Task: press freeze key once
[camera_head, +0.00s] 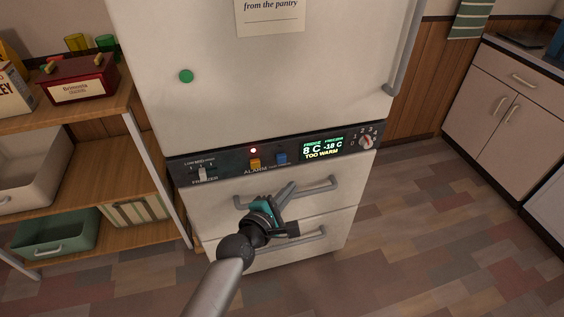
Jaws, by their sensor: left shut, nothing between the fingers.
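The fridge-freezer's dark control panel (228,163) runs across its front. A blue key (281,158) sits near the panel's middle; its small label is too blurred to read. An orange key (255,164) labelled ALARM is just left of it, with a lit red lamp (253,151) above. The display (323,148) reads 8 C, -18 C and TOO WARM. My left gripper (290,188) is shut and empty, below the blue key and in front of the upper drawer. It appears apart from both keys. My right gripper is out of view.
Grey drawer handles (322,186) stick out below the panel. A FREEZER slider (203,173) is at the panel's left and a rotary knob (367,142) at its right. A wooden shelf (130,172) stands close on the left. The floor on the right is clear.

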